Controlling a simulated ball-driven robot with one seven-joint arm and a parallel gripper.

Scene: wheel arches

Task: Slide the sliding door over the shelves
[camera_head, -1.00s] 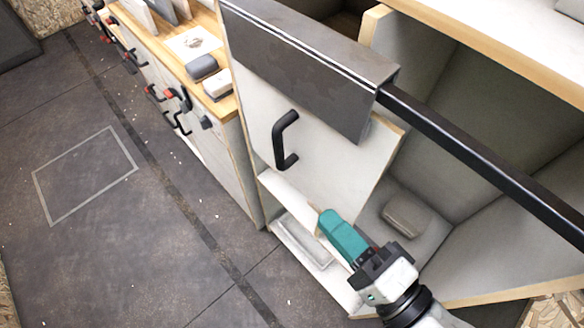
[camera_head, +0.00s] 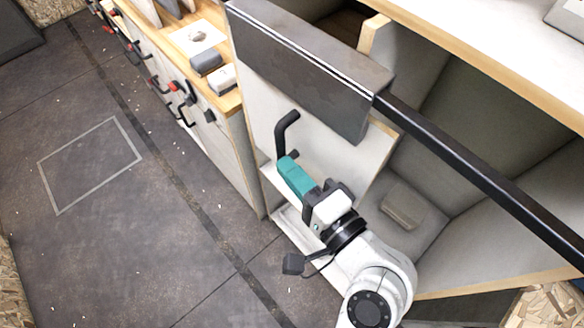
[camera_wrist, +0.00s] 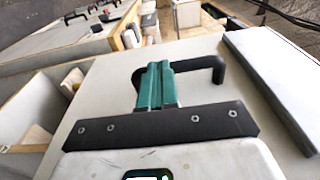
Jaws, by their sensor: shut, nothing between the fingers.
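The sliding door (camera_head: 345,148) is a pale panel under a dark metal cover, at the left end of the black rail (camera_head: 480,172). Its black handle (camera_head: 284,130) sticks out from its face. My gripper (camera_head: 285,163) has teal fingers that are shut and empty. The fingertips are at the lower end of the handle. In the wrist view the closed fingers (camera_wrist: 155,70) overlap the left part of the handle (camera_wrist: 208,66); I cannot tell if they touch it. The shelves (camera_head: 480,110) right of the door are uncovered. My arm hides the door's lower part.
A grey block (camera_head: 402,205) lies in the open compartment. A wooden counter (camera_head: 185,35) with small boxes and several handled drawers runs off at upper left. The dark floor (camera_head: 120,240) at left is clear.

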